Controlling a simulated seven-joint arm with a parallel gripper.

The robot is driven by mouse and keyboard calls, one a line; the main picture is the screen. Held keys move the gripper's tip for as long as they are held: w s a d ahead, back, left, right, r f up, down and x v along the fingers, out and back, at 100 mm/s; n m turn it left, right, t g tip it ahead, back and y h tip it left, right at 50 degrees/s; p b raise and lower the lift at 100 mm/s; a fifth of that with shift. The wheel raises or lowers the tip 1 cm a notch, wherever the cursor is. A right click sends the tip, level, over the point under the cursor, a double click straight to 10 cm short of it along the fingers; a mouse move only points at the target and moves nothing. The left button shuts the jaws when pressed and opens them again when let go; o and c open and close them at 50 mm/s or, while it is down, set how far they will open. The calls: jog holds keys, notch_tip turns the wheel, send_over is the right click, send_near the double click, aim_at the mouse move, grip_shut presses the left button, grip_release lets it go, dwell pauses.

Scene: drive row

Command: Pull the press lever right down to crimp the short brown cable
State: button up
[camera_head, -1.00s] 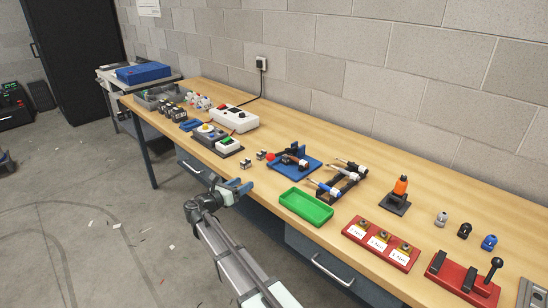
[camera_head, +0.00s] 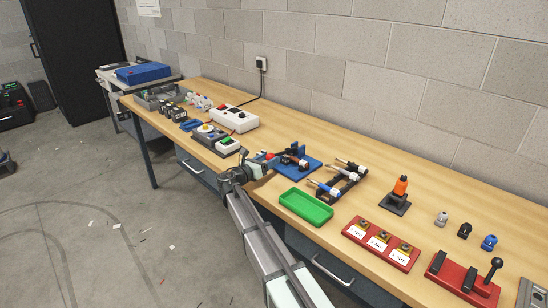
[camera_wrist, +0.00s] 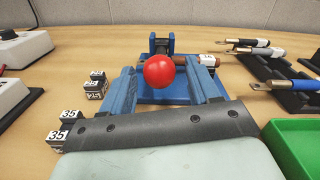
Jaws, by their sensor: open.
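The press (camera_head: 312,167) has a blue base and post and stands on the bench; it also shows ahead in the wrist view (camera_wrist: 160,94). Its lever ends in a red ball knob (camera_wrist: 159,70), which points toward me and is partly hidden by my gripper in the head view. The short brown cable (camera_wrist: 209,61), with a white label, lies at the press head, right of the knob. My gripper (camera_head: 254,161) is open. In the wrist view its blue fingers stand left and right of the knob, apart from it; I cannot tell how deep the knob sits between them.
Small blocks marked 35 (camera_wrist: 68,136) stand left of the press. A green tray (camera_head: 305,206) is at the near right, and a black rack (camera_head: 342,181) with several cables is right of the press. A white power unit (camera_head: 234,118) stands farther left.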

aim_at(274, 156)
jog(key=shift+x, duration=1.85)
grip_shut()
